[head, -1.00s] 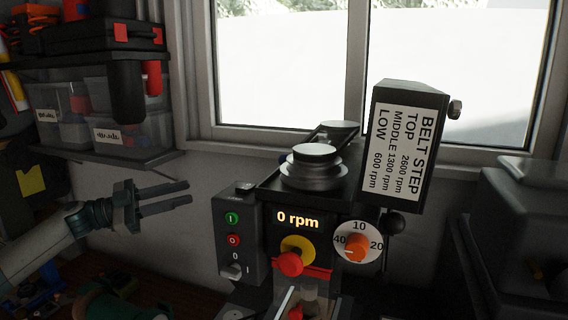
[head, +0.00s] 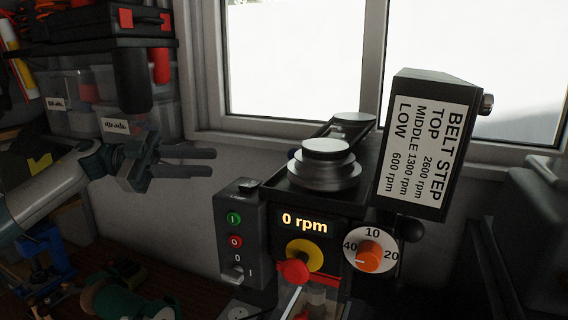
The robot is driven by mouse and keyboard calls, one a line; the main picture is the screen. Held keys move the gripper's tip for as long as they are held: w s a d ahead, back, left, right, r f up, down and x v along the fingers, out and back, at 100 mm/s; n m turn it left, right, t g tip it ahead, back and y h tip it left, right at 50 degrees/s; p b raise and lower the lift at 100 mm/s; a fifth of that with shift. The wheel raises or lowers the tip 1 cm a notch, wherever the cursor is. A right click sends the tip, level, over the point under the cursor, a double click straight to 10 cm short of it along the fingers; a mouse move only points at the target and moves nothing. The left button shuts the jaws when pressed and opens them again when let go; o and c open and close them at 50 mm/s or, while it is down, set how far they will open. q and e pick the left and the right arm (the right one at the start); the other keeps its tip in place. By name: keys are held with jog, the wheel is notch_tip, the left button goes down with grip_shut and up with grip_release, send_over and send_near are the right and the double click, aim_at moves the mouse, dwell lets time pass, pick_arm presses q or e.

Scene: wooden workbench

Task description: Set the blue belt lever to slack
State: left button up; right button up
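The drill press head (head: 270,195) stands at centre right with its belt cover (head: 415,145) swung up, showing the stepped pulley (head: 325,165). A small dark-blue bit (head: 292,154) shows at the left edge of the belt housing, behind the pulley. It may be the blue belt lever, but it is too small and hidden to tell its setting. My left gripper (head: 213,162) is open and empty, its two fingers apart and pointing right. It is in the air left of the press, touching nothing. My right gripper is not in view.
A switch box (head: 240,232) with green and red buttons sits left of the display, which reads 0 rpm. A red stop knob (head: 294,272) and orange dial (head: 369,257) stick out in front. A shelf (head: 100,43) with bins is behind my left arm.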

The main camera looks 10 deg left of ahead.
pick_arm(q)
jog(key=w+d+p, duration=0.2)
jog(key=d+p, duration=0.4)
jog(key=d, duration=1)
jog(key=shift+w+d+p, duration=0.25)
jog(key=shift+d+p, duration=0.05)
jog(key=shift+d, duration=0.1)
jog(key=shift+c, duration=1.2)
grip_shut()
